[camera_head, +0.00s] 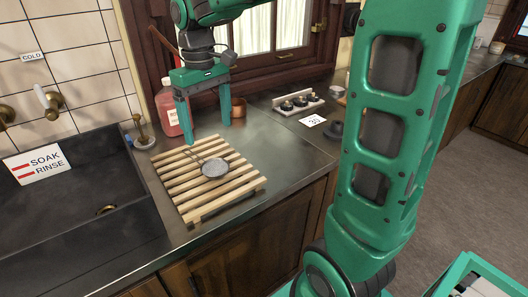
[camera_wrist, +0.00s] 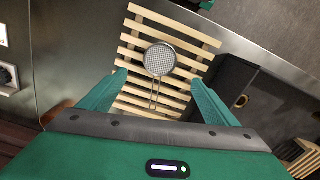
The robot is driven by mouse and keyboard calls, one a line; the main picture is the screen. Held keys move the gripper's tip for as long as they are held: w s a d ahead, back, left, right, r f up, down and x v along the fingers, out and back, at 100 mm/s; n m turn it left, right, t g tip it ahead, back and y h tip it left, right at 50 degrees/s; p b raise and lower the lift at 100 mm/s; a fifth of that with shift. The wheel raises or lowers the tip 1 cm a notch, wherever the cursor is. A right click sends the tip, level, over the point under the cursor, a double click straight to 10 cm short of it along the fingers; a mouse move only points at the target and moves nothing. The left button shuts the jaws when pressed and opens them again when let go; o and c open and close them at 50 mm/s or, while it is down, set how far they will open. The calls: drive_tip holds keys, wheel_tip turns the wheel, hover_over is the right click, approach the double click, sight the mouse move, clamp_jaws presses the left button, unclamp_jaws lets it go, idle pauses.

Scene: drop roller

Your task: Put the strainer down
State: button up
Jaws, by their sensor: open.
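The strainer (camera_head: 214,168) is a small round mesh bowl with a thin wire handle. It lies on the wooden slatted rack (camera_head: 232,201) on the counter beside the sink. In the wrist view the strainer (camera_wrist: 160,59) rests on the slats, with its handle pointing back toward my gripper. My gripper (camera_head: 207,134) is open and empty above the rack's far edge. In the wrist view the fingers (camera_wrist: 158,85) stand wide apart on either side of the handle, clear of it.
A dark sink (camera_head: 75,215) with a "SOAK RINSE" sign (camera_head: 38,163) is at left. A red bottle (camera_head: 169,112) and a copper pot (camera_head: 238,108) stand behind the rack. A knob panel (camera_head: 298,103) and a "35" card (camera_head: 313,121) are farther right. Counter right of the rack is clear.

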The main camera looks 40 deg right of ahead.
drive_tip(key=s+d+f+m, duration=0.3)
drive_tip(key=s+d, duration=0.2)
drive_tip(key=s, duration=0.3)
drive_tip(key=s+d+f+m, duration=0.3)
drive_tip(key=s+d, duration=0.2)
drive_tip(key=s, duration=0.4)
drive_tip(key=s+d+f+m, duration=0.3)
drive_tip(key=s+d, duration=0.2)
drive_tip(key=s, duration=0.4)
drive_tip(key=shift+d, duration=0.3)
drive_tip(key=shift+w+f, duration=0.1)
